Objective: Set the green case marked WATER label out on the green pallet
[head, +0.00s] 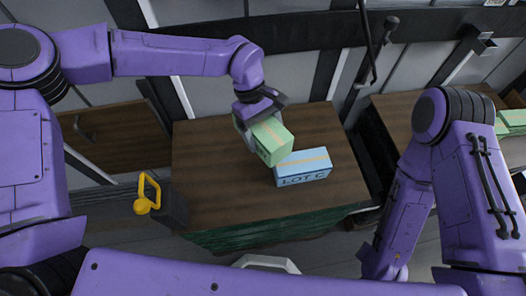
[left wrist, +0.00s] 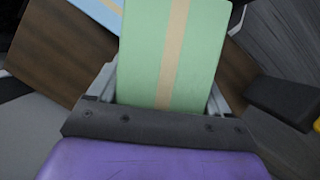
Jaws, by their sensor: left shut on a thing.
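My left gripper (head: 259,116) is shut on a green case (head: 273,142) with a tan tape strip. The case is tilted in the head view, over a brown-topped pallet (head: 210,185) with green sides, close beside a blue case. I cannot tell whether it touches the pallet or the blue case. In the left wrist view the green case (left wrist: 172,50) sits between the fingers, its taped face showing. No WATER marking is readable; any label is turned away or hidden. My right arm is at the right of the head view, its gripper out of frame.
A dark post with a yellow handle (head: 148,192) stands at the pallet's left edge. Another brown surface (head: 400,108) lies right, with green cases (head: 513,118). The pallet's left part is clear.

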